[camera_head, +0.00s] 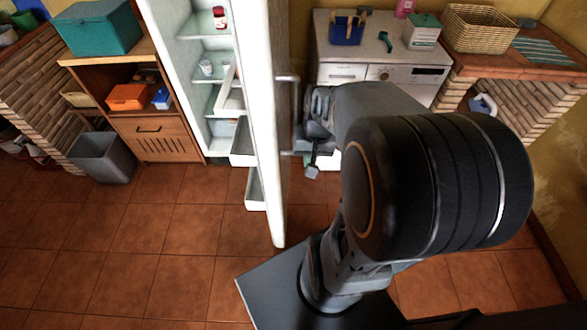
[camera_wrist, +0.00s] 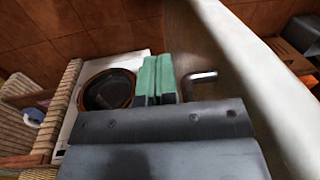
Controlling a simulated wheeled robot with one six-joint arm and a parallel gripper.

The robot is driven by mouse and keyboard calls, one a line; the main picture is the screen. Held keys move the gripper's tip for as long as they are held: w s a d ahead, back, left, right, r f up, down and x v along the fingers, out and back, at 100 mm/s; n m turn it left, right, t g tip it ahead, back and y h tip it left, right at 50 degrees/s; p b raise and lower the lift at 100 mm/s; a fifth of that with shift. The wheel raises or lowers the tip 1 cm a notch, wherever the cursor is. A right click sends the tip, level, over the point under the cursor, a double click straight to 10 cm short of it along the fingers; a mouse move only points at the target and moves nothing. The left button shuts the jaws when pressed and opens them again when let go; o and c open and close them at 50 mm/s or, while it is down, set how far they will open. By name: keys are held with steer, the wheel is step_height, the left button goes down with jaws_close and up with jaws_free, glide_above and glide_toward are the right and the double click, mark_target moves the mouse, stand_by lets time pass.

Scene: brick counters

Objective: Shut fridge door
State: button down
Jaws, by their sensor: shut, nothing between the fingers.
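The white fridge door (camera_head: 265,120) stands wide open in the head view, seen nearly edge-on, with shelves on its inner side. Its outer face and edge (camera_wrist: 262,65) fill the right of the wrist view. A metal bar handle (camera_head: 287,78) sits on the outer face; part of the handle (camera_wrist: 200,77) shows right of my fingers in the wrist view. The fridge body (camera_head: 190,60) is open, with a few items on its shelves. My gripper (camera_head: 312,170) is on the outer side of the door, beside the handle. Its green-padded fingers (camera_wrist: 157,78) are closed together and empty.
A white washing machine (camera_head: 405,75) stands behind my arm; its round door (camera_wrist: 108,90) shows in the wrist view. A wooden cabinet (camera_head: 150,125) and a grey bin (camera_head: 102,156) stand left of the fridge. The tiled floor (camera_head: 150,230) left of the door is clear.

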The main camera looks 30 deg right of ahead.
steer(key=w+d+f+m+t+y+b, duration=0.35)
steer(key=d+f+y+b, duration=0.2)
steer(key=d+f, duration=0.7)
steer(key=w+a+f+n+y, duration=0.1)
steer(key=w+a+f+n, duration=0.1)
steer(key=w+a+f, duration=0.3)
steer(key=shift+w+a+t, duration=0.45)
steer(key=shift+w+a, duration=1.45)
steer(key=shift+a, duration=1.2)
steer(key=shift+y, duration=0.25)
